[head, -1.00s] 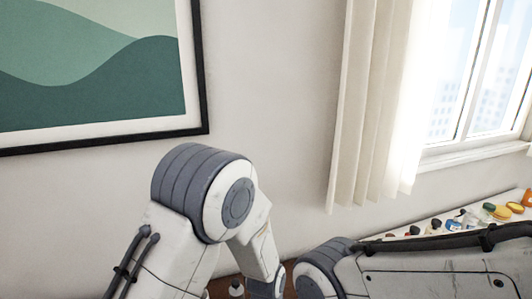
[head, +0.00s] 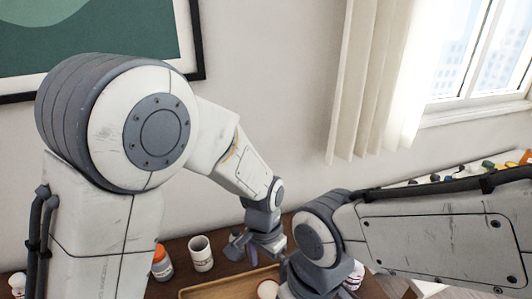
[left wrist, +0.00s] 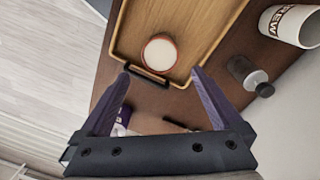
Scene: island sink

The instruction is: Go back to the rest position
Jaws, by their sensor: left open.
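My left gripper (head: 252,247) is above the brown table, beside the tray and to the right of the white mug. In the left wrist view its two purple fingers (left wrist: 160,82) are spread, with nothing held between them. The fingertips point toward the near edge of the wooden tray (left wrist: 190,60) and its dark handle. My right arm crosses the lower right of the head view, and its gripper is not visible.
The wooden tray (head: 228,287) holds a round white-topped container (left wrist: 159,52). A white mug (head: 201,255) and an orange-lidded jar (head: 162,263) stand beside it. A grey bottle (left wrist: 246,73) is near the mug. Small items line the window side; a curtain (head: 375,90) hangs behind.

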